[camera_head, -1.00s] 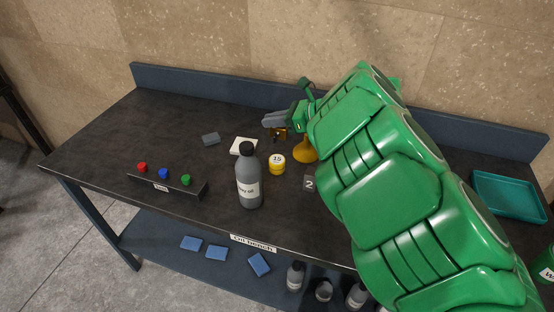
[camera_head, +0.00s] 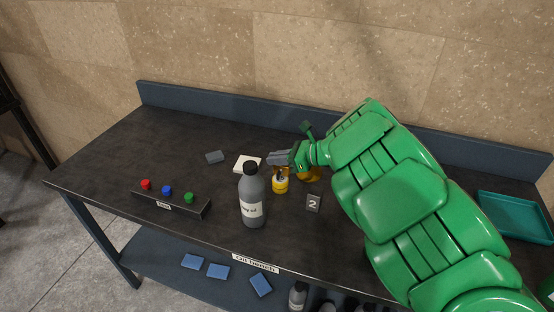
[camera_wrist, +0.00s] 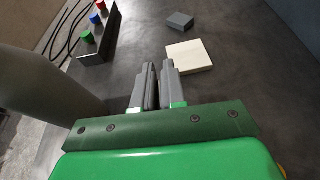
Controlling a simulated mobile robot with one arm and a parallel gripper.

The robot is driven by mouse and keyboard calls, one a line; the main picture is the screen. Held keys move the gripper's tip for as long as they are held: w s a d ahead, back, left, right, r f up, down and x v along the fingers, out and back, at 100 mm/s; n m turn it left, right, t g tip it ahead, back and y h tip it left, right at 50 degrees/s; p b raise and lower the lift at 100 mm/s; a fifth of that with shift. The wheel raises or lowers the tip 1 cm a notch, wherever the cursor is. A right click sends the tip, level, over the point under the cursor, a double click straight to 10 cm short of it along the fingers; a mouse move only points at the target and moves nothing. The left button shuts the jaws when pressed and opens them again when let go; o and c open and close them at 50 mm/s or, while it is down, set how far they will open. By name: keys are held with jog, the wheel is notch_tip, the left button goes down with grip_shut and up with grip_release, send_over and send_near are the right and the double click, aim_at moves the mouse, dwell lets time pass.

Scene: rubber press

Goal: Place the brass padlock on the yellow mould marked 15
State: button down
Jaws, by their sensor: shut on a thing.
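The yellow mould (camera_head: 280,186) stands on the bench just right of the grey bottle in the head view, its white top mostly covered. The brass padlock (camera_head: 280,173) is small and partly hidden under the fingers in the head view, overlapping the mould's top. I cannot tell whether it touches the mould. My gripper (camera_head: 279,157) is shut on the padlock, above and slightly behind the mould. In the wrist view my gripper's fingers (camera_wrist: 152,85) are close together, and the padlock and mould are hidden.
The grey bottle (camera_head: 252,200) stands close left of the mould. A white block (camera_head: 247,163), a grey block (camera_head: 215,157) and a box with coloured knobs (camera_head: 172,201) lie further left. A "2" marker (camera_head: 313,203) and an orange-brown object (camera_head: 308,174) are right. A teal tray (camera_head: 515,207) is far right.

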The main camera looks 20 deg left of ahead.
jog(key=shift+f, duration=0.2)
jog(key=shift+f, duration=0.1)
jog(key=c, duration=1.2)
grip_release()
jog(key=shift+d, duration=0.15)
jog(key=v, duration=1.1)
jog(key=shift+d+r, duration=0.3)
jog(key=shift+d, duration=0.05)
jog(key=shift+w, duration=0.1)
